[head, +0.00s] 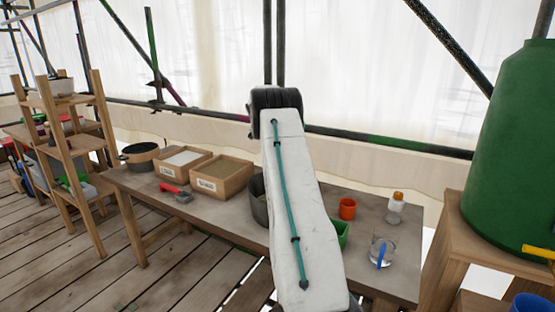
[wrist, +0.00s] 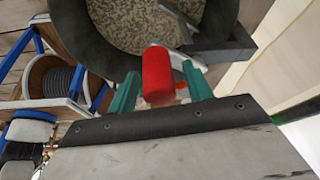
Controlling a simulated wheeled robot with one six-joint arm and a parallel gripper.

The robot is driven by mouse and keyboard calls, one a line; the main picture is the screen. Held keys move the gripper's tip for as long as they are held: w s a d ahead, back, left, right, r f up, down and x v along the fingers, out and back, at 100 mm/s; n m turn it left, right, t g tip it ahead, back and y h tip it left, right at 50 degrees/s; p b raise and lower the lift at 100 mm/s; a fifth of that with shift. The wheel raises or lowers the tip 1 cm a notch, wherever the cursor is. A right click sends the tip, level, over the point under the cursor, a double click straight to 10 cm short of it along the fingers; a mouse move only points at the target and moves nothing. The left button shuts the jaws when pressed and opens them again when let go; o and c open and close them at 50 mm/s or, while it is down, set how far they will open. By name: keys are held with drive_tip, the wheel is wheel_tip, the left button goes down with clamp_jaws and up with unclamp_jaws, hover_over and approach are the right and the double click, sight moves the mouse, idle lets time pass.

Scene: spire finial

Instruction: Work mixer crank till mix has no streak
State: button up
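In the wrist view the mixer is a dark round tub (wrist: 75,30) holding a mottled grey-tan mix (wrist: 135,22) with pale flecks. The crank's red handle (wrist: 158,78) stands between the two green fingers of my gripper (wrist: 161,76). The fingers are spread, with a gap visible on each side of the handle. In the head view a dark tub (head: 259,203) shows partly behind my arm, which hides my gripper and the crank there.
The bench (head: 220,222) also holds a box of white powder (head: 184,174), a box of sandy material (head: 222,185), a red tool (head: 176,192), an orange cup (head: 347,208), a green container (head: 342,233) and a clear jar (head: 382,250). A green barrel (head: 515,150) stands right.

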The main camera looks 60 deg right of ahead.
drive_tip(key=v, duration=0.7)
drive_tip(key=shift+w+r, duration=0.2)
drive_tip(key=shift+r, duration=0.15)
drive_tip(key=shift+a, duration=0.1)
